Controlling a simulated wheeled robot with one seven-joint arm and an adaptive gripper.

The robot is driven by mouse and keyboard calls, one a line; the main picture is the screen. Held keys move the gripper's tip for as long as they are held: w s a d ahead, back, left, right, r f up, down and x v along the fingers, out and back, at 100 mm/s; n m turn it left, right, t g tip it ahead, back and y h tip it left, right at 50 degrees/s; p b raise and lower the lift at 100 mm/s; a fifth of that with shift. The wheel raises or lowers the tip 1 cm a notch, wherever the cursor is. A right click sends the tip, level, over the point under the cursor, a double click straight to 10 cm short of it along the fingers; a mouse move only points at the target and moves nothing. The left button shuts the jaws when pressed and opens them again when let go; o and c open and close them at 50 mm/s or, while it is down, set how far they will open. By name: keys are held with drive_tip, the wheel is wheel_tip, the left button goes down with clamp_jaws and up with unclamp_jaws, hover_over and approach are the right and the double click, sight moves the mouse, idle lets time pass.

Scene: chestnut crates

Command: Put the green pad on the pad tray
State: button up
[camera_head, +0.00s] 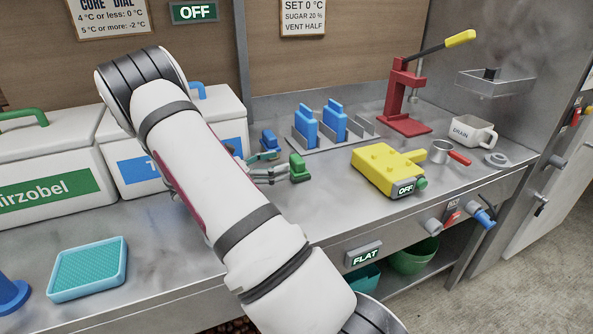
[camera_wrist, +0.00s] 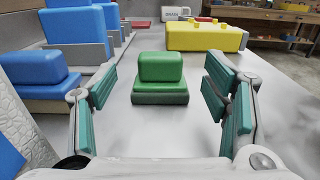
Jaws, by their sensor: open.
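The green pad (camera_head: 298,168) is a small stepped block on the steel counter, right of my gripper (camera_head: 270,171) in the head view. In the wrist view the green pad (camera_wrist: 161,72) stands upright straight ahead, centred between the spread fingers of my gripper (camera_wrist: 165,103), which touch nothing. A turquoise tray (camera_head: 88,272) with a textured floor lies on the counter at the lower left, apparently the pad tray; nothing lies in it. My arm hides part of the counter between it and the pad.
Blue blocks (camera_head: 306,126) stand in a metal rack (camera_head: 361,125) behind, with another blue block (camera_head: 269,141) close to my gripper. A yellow device (camera_head: 386,168) is to the right. White bins (camera_head: 47,170) line the left back. A blue cone-like item (camera_head: 10,293) flanks the tray.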

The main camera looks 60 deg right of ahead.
sight(292, 161)
drive_tip(key=shift+f+x, duration=0.15)
drive_tip(key=shift+x, duration=1.75)
drive_tip(key=shift+f+x, duration=0.15)
drive_tip(key=shift+x, duration=1.7)
drive_tip(key=shift+s, duration=0.1)
drive_tip(key=shift+c, duration=0.3)
drive_tip(key=c, duration=1.3)
